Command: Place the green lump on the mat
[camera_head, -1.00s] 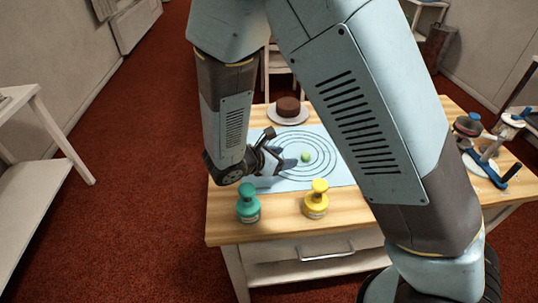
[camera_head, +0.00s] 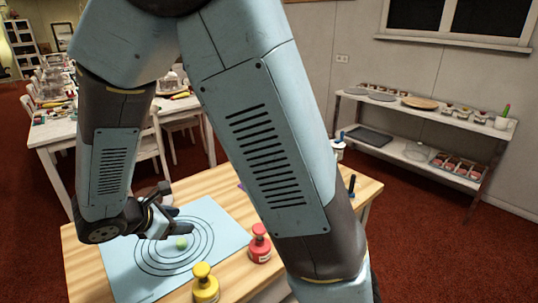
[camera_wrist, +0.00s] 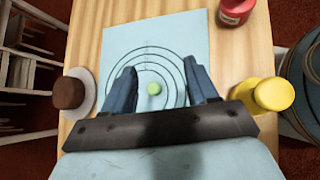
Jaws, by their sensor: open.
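The green lump (camera_head: 181,243) rests on the light blue mat (camera_head: 122,281), near the middle of its printed rings. In the wrist view the green lump (camera_wrist: 154,88) lies ahead of and between my two blue fingers, with the mat (camera_wrist: 185,28) around it. My gripper (camera_wrist: 163,77) is open and empty, its fingers apart on both sides of the lump. In the head view my gripper (camera_head: 176,222) is just above the mat beside the lump. I cannot tell the exact height gap between fingers and lump.
A yellow bottle (camera_head: 206,284) and a red bottle (camera_head: 259,243) stand by the mat. In the wrist view a brown cake (camera_wrist: 69,92) sits on a plate at the left. A shelf (camera_head: 427,126) stands by the wall; a white table (camera_head: 60,128) stands behind.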

